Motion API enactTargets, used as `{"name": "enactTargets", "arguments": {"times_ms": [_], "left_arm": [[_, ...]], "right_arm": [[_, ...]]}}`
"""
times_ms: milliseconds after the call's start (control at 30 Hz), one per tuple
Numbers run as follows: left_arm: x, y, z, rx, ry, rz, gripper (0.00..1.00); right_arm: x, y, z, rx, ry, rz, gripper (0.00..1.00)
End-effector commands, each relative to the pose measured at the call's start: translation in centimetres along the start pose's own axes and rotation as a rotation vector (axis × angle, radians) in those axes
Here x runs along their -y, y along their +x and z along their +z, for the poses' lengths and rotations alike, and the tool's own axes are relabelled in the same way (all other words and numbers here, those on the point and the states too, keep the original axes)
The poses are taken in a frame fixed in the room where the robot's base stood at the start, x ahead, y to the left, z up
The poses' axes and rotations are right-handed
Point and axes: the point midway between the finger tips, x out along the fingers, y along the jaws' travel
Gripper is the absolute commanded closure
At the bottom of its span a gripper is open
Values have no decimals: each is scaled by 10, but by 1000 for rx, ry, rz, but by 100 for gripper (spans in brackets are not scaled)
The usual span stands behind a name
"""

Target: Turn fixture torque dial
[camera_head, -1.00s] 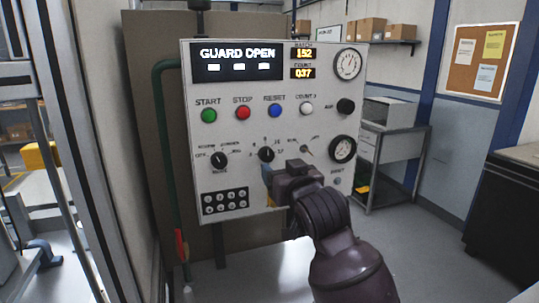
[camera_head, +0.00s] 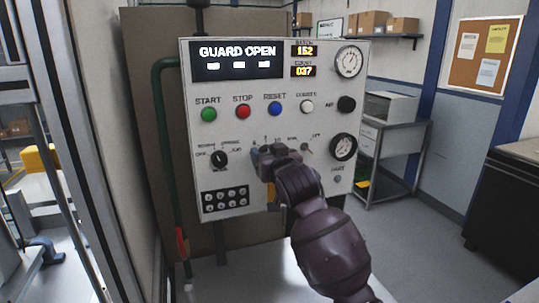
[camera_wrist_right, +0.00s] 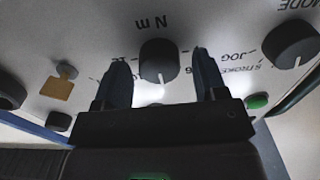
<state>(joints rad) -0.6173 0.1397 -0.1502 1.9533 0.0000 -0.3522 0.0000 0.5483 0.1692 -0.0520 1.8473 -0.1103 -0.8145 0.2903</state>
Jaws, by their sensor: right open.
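The torque dial (camera_wrist_right: 158,62), a round black knob with a white pointer line and "N m" lettering beside it, shows in the wrist view on the pale panel (camera_head: 222,135). My right gripper (camera_head: 264,153) is at the middle knob of the lower row in the head view and hides it there. In the wrist view my right gripper (camera_wrist_right: 161,56) is open, with one dark finger on each side of the dial. Gaps show between the fingers and the knob, so it is not clamped. My left gripper is not in view.
The mode knob (camera_head: 219,159) sits left of my gripper, a small key switch (camera_head: 306,148) right of it. A row of buttons, with the blue reset button (camera_head: 274,110), is above. A green pipe (camera_head: 167,150) runs along the panel's left side.

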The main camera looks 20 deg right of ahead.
Motion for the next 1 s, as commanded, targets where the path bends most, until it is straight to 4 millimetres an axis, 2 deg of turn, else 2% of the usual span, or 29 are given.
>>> {"name": "enactTargets", "arguments": {"times_ms": [67, 367, 667, 1000], "left_arm": [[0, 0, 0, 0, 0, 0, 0], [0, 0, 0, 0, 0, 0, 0], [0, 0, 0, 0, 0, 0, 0], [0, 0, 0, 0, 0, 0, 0]], "right_arm": [[0, 0, 0, 0, 0, 0, 38], [0, 0, 0, 0, 0, 0, 83], [0, 0, 0, 0, -41, 1, 83], [0, 0, 0, 1, -266, 1, 83]]}}
